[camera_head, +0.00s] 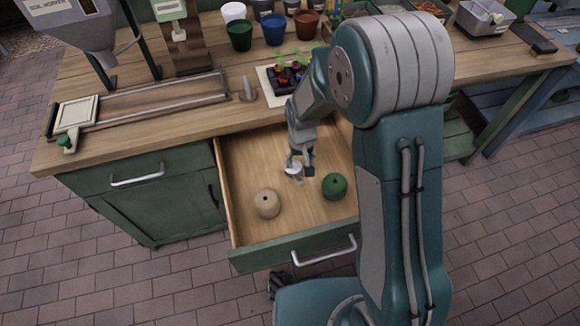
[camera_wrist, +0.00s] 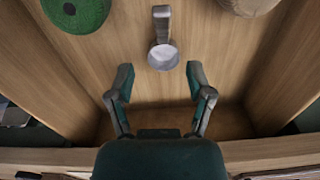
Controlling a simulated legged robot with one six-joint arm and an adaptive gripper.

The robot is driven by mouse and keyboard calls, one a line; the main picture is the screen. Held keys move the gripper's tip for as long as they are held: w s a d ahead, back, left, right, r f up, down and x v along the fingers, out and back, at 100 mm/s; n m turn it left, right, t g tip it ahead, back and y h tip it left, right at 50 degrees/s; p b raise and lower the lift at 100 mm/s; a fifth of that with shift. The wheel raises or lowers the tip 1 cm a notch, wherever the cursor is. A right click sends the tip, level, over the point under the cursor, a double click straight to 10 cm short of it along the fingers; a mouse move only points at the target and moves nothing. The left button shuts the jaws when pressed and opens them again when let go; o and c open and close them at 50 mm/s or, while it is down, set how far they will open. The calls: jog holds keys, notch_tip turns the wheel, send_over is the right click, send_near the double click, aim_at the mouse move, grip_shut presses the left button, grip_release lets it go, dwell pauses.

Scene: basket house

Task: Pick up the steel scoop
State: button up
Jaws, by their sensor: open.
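The steel scoop (camera_wrist: 163,55) lies on the bottom of an open drawer, its round bowl nearer my gripper and its short handle pointing away in the wrist view. In the head view the scoop (camera_head: 293,169) shows partly under my gripper. My gripper (camera_wrist: 160,82) is open and empty, with its two fingers apart on either side of the line of the scoop. The fingertips appear just short of the bowl in the wrist view. My gripper (camera_head: 301,158) reaches down into the drawer in the head view. I cannot tell its exact height above the scoop.
In the drawer (camera_head: 292,244), a beige twine ball (camera_head: 267,204) lies left of the scoop and a green twine ball (camera_head: 334,186) right. The drawer walls rise around them. The wooden counter (camera_head: 190,117) overhangs behind, bearing a seedling tray (camera_head: 287,80) and pots (camera_head: 240,35).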

aim_at(297, 178)
notch_tip(297, 178, down, 3)
jog(key=shift+r, duration=0.15)
jog(key=shift+a+f, duration=0.15)
jog(key=shift+f, duration=0.15)
jog(key=f, duration=0.4)
jog(key=shift+s+a+f, duration=0.2)
jog(key=shift+a+f, duration=0.05)
jog(key=shift+d+f, duration=0.3)
jog(key=shift+d, duration=0.1)
jog(key=shift+a, duration=0.1)
jog(key=c, duration=0.6)
jog(key=shift+a, duration=0.1)
grip_shut()
jog(key=shift+a, duration=0.15)
